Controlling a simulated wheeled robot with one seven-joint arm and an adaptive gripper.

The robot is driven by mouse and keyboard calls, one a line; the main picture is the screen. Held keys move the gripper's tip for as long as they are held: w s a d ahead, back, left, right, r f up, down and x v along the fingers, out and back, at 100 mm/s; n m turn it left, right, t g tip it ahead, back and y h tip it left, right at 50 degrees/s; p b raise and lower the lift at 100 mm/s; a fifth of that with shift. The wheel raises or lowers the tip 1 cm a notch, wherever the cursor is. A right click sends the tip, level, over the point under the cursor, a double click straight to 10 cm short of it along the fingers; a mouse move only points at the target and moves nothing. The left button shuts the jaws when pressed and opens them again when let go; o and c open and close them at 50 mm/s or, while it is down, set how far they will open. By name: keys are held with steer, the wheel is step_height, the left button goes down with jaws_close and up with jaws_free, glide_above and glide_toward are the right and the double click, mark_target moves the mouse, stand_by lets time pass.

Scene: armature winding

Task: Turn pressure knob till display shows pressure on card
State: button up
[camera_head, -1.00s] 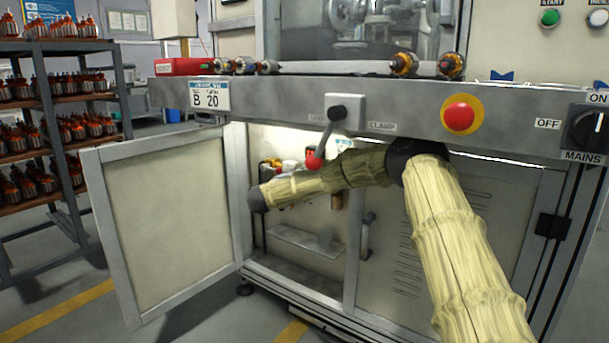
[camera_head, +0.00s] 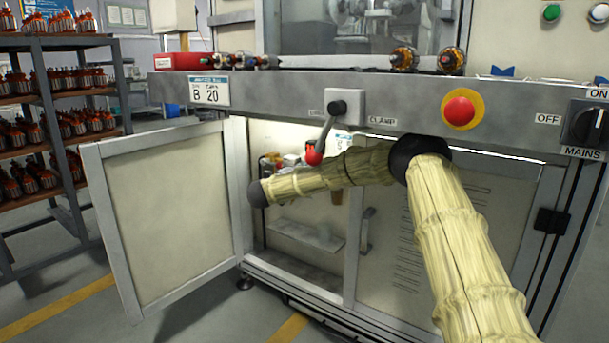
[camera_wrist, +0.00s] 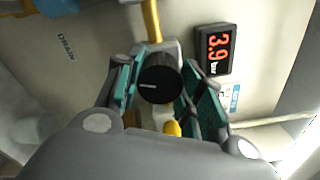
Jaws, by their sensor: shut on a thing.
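The black pressure knob (camera_wrist: 160,80) with a white mark sits between the teal-padded fingers of my gripper (camera_wrist: 163,88) in the wrist view. The fingers are shut on it. The display (camera_wrist: 214,49) beside it appears turned sideways and reads 3.9 bar in red. A small white and blue card (camera_wrist: 229,98) is next to the display, partly behind a finger; its text is too small to read. In the head view my arm reaches into the open cabinet, and the gripper and knob are hidden there.
The cabinet door (camera_head: 170,210) stands open at the left. A red-knobbed clamp lever (camera_head: 315,152) hangs just above my arm. A red emergency button (camera_head: 459,111) and a "B 20" card (camera_head: 210,92) are on the front rail. In the wrist view a yellow pipe (camera_wrist: 151,22) meets the knob's fitting.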

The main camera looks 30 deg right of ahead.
steer(key=shift+f, duration=0.25)
stand_by(0.3)
steer(key=o, duration=1)
steer(key=shift+d, duration=0.1)
steer(key=shift+r, duration=0.15)
steer(key=shift+a, duration=0.2)
steer(key=shift+v, duration=3.65)
